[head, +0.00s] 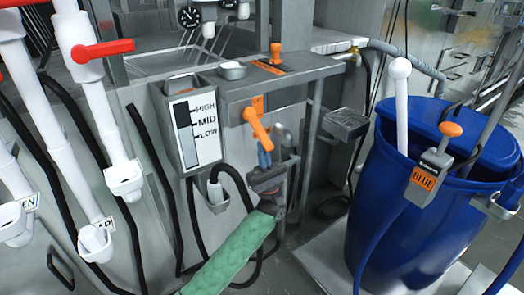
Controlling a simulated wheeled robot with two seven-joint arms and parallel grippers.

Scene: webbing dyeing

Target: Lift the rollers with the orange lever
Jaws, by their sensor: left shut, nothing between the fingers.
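An orange lever (257,125) is on the front of the grey machine panel, below an orange label. Its arm slants down to the right. A second, smaller orange handle (275,52) stands on top of the grey shelf. My left gripper (264,157), at the end of the green-sleeved arm, is shut and empty. Its bluish fingertips are just below the lower end of the front lever. I cannot tell whether they touch it. The rollers cannot be made out. My right gripper is not in view.
A level gauge (194,130) marked HIGH, MID and LOW is left of the lever. White pipes with a red handle (102,49) stand at the left. A blue barrel (407,225) with a BLUE-labelled pump (428,178) stands at the right. A small metal tray (346,123) is right of the lever.

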